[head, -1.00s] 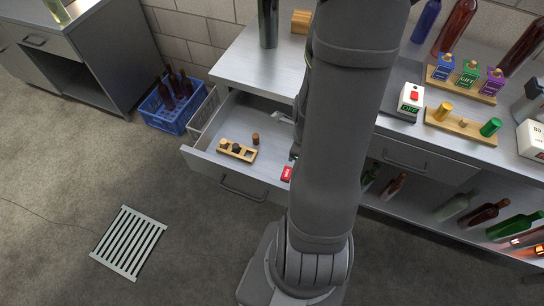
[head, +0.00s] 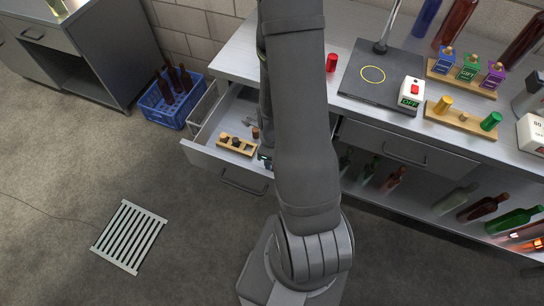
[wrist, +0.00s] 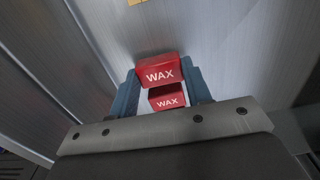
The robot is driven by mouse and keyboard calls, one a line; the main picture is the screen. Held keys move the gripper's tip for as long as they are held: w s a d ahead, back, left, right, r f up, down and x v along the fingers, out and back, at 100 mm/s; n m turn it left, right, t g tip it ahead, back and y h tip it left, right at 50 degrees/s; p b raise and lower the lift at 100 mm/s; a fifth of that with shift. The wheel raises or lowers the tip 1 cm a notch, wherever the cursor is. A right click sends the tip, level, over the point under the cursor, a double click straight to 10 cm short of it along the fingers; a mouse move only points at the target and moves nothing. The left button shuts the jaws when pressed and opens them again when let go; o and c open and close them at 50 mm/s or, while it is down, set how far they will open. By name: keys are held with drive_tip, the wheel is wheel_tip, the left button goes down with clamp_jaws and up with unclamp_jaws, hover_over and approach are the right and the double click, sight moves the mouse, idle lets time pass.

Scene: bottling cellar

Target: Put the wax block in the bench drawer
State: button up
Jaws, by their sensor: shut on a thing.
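The wax block (wrist: 160,72) is red with white WAX lettering. In the wrist view it sits between the blue-grey fingers of my gripper (wrist: 160,82), which is shut on it. In the head view the block is hidden by my arm. A bit of my gripper (head: 264,158) shows beside the arm, over the right part of the open bench drawer (head: 228,180). I cannot tell how high the block is above the drawer floor.
In the drawer are a wooden rack (head: 236,146) with small dark pieces and a brown cork (head: 255,133). A red cylinder (head: 331,62), a dark plate (head: 380,75) and peg boards stand on the bench. A blue crate (head: 170,104) is left of the drawer.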

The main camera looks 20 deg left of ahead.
drive_tip(key=shift+f, duration=0.3)
drive_tip(key=shift+f, duration=0.15)
drive_tip(key=o, duration=1)
drive_tip(key=shift+o, duration=0.2)
wheel_tip(320, 180, up, 12)
idle(0.6)
drive_tip(key=shift+f, duration=6)
